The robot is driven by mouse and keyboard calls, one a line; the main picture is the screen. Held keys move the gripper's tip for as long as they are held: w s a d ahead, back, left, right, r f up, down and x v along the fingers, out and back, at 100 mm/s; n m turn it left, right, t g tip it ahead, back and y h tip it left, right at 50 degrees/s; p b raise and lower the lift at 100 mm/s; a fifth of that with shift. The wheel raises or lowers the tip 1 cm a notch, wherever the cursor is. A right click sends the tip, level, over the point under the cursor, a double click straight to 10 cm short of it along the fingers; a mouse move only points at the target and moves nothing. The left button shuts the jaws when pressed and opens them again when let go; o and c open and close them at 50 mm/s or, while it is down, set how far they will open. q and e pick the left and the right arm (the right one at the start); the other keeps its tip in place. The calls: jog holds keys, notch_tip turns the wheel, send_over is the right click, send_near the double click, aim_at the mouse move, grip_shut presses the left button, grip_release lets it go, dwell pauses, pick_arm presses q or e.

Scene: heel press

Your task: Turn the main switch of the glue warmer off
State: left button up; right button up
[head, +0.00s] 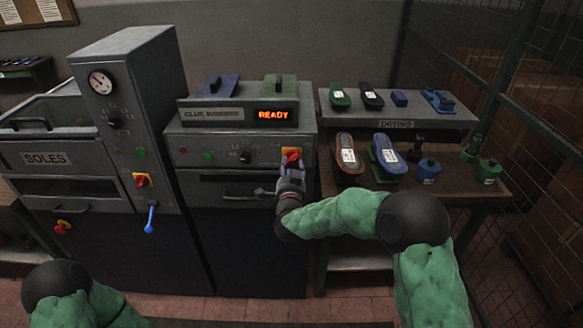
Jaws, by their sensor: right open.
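The glue warmer (222,144) is a grey cabinet in the middle, with a "GLUE" label and a lit orange display (273,115) reading "READY". Its main switch (292,154) is a red knob on a yellow plate at the right end of the front panel. My right gripper (290,166) is open at the switch, its fingertips at or just below the red knob. I cannot tell whether they touch it. The fingers partly hide the knob. Of my left arm only a green and black part shows at the bottom left; its gripper is out of view.
Left of the warmer stands a grey machine with a gauge (101,82), its own red-yellow switch (142,181) and a blue lever (150,219). A "DRYING" shelf (440,120) with shoe soles, and blue and green pots below, stands right. A wire mesh fence closes the right side.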

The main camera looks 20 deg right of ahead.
jog(key=shift+x, duration=0.8)
jog(key=shift+c, duration=0.3)
grip_shut()
